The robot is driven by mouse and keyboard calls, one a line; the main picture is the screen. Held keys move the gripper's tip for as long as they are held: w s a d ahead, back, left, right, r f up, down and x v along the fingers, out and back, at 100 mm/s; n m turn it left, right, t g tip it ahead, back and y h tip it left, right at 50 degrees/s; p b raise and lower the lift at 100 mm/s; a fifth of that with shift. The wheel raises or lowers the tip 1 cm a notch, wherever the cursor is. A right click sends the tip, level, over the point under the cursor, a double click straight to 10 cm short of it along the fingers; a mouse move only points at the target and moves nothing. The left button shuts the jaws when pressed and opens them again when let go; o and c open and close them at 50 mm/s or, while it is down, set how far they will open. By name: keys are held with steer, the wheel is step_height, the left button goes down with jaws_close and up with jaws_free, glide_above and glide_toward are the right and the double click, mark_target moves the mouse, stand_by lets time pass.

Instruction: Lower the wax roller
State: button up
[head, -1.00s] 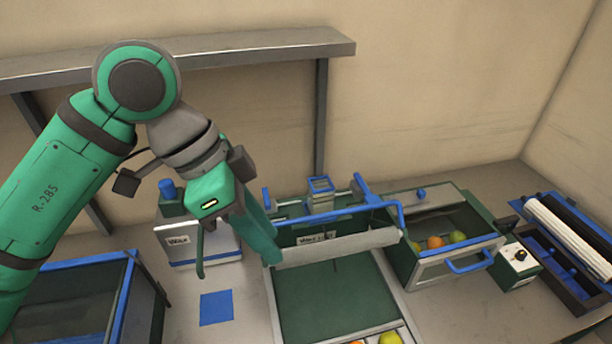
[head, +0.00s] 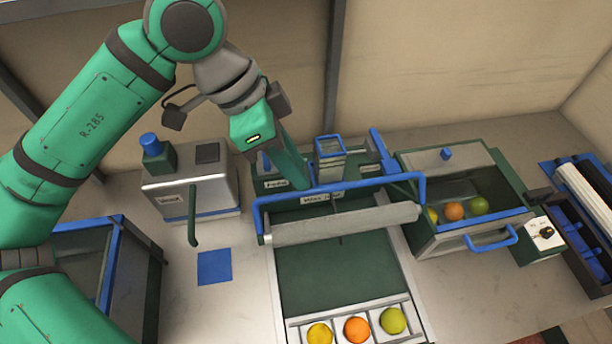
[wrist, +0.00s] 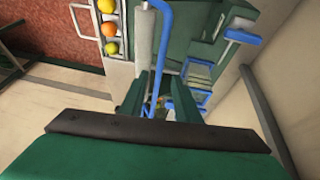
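The wax roller is a pale grey cylinder (head: 345,223) under a blue handle frame (head: 385,184). It spans the wax station, above the green bed (head: 340,275). My gripper (head: 303,186) is at the left half of the blue handle bar in the head view. In the wrist view the blue bar (wrist: 162,45) runs between my two green fingers (wrist: 157,100). The fingers stand apart with a gap beside the bar, so they look open around it. The roller's contact with the bed cannot be seen clearly.
A tray (head: 377,322) with several fruits lies at the front of the bed. A wax machine (head: 195,185) stands left, beside a blue square (head: 214,267). A fruit bin with a blue handle (head: 490,239) stands close on the right, then a control box (head: 541,238).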

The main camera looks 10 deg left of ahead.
mark_target(312, 190)
steer(key=shift+x, duration=2.55)
jaws_close()
